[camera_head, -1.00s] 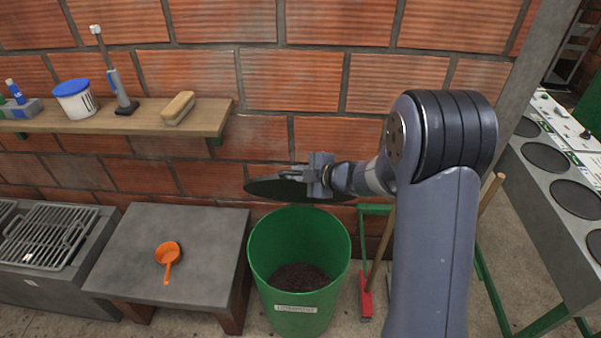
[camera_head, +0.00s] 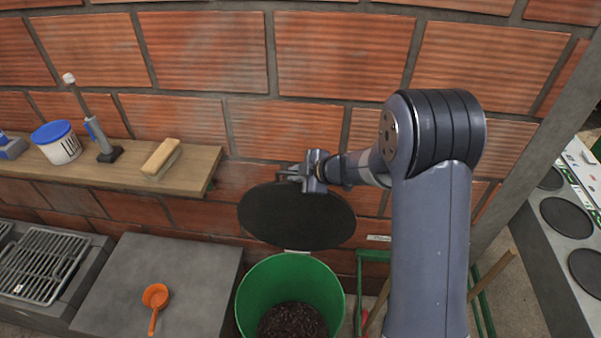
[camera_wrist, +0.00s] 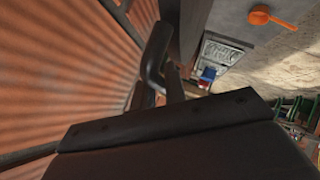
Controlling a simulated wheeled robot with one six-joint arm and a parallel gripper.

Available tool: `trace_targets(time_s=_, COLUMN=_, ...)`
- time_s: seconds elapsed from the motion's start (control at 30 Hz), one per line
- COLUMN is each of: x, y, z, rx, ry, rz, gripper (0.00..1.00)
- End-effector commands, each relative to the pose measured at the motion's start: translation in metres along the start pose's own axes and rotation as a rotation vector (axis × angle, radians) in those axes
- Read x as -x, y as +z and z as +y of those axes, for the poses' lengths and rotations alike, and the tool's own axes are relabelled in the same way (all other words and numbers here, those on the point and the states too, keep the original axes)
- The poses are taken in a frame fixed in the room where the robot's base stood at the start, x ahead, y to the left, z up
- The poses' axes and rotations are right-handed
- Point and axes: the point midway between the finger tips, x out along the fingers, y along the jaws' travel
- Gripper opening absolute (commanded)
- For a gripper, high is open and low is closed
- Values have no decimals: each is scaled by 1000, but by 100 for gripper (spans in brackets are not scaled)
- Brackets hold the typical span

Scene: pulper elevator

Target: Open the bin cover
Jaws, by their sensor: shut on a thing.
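The round black bin cover (camera_head: 297,217) stands tilted up behind the green bin (camera_head: 255,290), its lower edge close to the bin's back rim. The bin is open at the top, with dark brown material (camera_head: 292,322) inside. My gripper (camera_head: 290,175) is shut on the upper edge of the cover, near the brick wall. In the wrist view, dark parts of my gripper (camera_wrist: 165,65) show in the middle, and it is hard to tell them from the cover there.
A brick wall (camera_head: 340,50) is close behind the cover. A wooden shelf (camera_head: 200,165) with a brush (camera_head: 161,158) and a blue-lidded tub (camera_head: 58,143) is at left. A grey table (camera_head: 195,280) with an orange scoop (camera_head: 155,296) stands left of the bin.

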Motion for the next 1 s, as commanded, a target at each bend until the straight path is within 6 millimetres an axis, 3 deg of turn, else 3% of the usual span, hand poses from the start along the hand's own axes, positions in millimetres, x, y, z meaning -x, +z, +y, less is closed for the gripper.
trace_targets(time_s=0.57, x=-4, y=-1, z=6, rx=-18, ry=-15, rz=0, gripper=0)
trace_targets(time_s=0.6, x=-4, y=-1, z=6, rx=-17, ry=-15, rz=0, gripper=14)
trace_targets(time_s=0.8, x=-4, y=-1, z=6, rx=-18, ry=-16, rz=0, gripper=30)
trace_targets(time_s=1.0, x=-4, y=0, z=5, rx=-18, ry=-17, rz=0, gripper=34)
